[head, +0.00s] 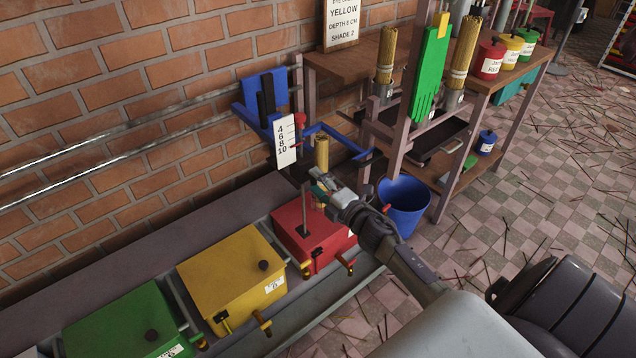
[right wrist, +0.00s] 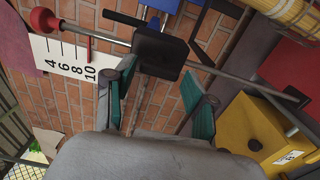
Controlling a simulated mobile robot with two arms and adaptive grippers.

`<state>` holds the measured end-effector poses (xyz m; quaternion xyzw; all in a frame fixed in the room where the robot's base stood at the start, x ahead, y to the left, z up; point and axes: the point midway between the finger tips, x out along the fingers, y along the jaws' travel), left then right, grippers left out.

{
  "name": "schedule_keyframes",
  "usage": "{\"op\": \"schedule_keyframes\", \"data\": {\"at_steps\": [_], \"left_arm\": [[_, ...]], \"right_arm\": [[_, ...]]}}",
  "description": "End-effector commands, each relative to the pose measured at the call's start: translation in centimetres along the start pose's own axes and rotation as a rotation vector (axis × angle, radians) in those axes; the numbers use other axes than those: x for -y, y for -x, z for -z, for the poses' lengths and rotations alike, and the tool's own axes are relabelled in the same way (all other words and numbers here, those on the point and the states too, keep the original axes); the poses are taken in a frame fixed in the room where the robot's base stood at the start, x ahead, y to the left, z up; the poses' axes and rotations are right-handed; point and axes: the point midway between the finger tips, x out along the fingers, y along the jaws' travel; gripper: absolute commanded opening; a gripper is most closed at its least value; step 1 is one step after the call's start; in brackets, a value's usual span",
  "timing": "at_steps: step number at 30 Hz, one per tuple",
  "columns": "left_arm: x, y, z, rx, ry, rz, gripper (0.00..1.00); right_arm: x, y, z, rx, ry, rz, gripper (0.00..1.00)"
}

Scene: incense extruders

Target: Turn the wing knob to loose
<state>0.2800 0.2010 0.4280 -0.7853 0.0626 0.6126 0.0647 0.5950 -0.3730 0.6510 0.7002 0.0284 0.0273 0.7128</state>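I cannot clearly make out a wing-shaped knob. In the right wrist view a dark block (right wrist: 160,52) sits on a slanting metal rod, with a red ball knob (right wrist: 42,20) at the rod's upper left end. A white depth scale (right wrist: 65,62) marked 4 to 10 lies beside the rod; it also shows in the head view (head: 285,142). My right gripper (right wrist: 162,112) is open, its two teal-padded fingers apart below the dark block, with nothing visibly gripped. In the head view my right gripper (head: 322,186) is over the red box (head: 318,236), near the rod. My left gripper is not in view.
A yellow box (head: 230,265) and a green box (head: 120,325) stand in a row left of the red box. A blue bucket (head: 404,205) is right of my gripper. A brick wall (head: 130,110) lies behind. A wooden shelf (head: 340,62) holds incense bundles and jars.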

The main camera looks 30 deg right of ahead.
Motion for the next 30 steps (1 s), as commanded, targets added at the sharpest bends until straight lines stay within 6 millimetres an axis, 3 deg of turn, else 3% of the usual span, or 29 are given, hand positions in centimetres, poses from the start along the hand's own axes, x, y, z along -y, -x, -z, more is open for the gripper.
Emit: {"op": "schedule_keyframes", "data": {"at_steps": [10, 14, 24, 30], "left_arm": [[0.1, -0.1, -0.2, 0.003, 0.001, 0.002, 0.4], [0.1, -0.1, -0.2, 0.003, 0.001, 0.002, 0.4], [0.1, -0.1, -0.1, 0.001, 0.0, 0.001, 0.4], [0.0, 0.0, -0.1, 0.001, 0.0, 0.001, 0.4]], "right_arm": [[-0.1, 0.0, 0.0, 0.0, -0.002, -0.002, 0.69], [0.1, 0.9, 0.0, 0.0, -0.003, 0.001, 0.69], [0.1, 7.8, 0.0, 0.0, -0.002, 0.002, 0.69], [0.1, 10.9, 0.0, 0.001, -0.004, 0.001, 0.69]]}}
